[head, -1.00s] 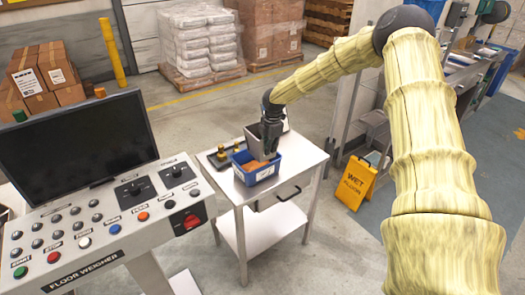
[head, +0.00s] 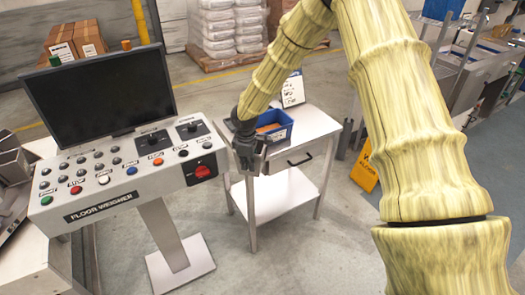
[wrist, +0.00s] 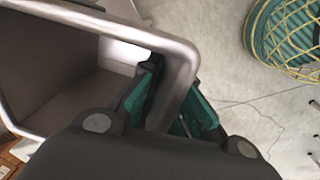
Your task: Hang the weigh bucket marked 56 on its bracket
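A grey metal weigh bucket (wrist: 75,75) with a thick rounded rim fills the left of the wrist view, its open inside showing. The rim passes between the green finger pads of my gripper (wrist: 172,108), which are closed around it. In the head view my gripper (head: 247,158) hangs at the left front edge of the white table. The bucket cannot be made out clearly there, and my arm hides part of that area. No number 56 can be read. I cannot identify the bracket in either view.
A blue bin (head: 275,126) with orange contents stands on the white table (head: 312,122), with a picture card (head: 293,90) behind. The floor weigher console (head: 130,175) stands close to the left. A metal machine (head: 14,170) is at the far left. A yellow wet-floor sign (head: 364,170) is right.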

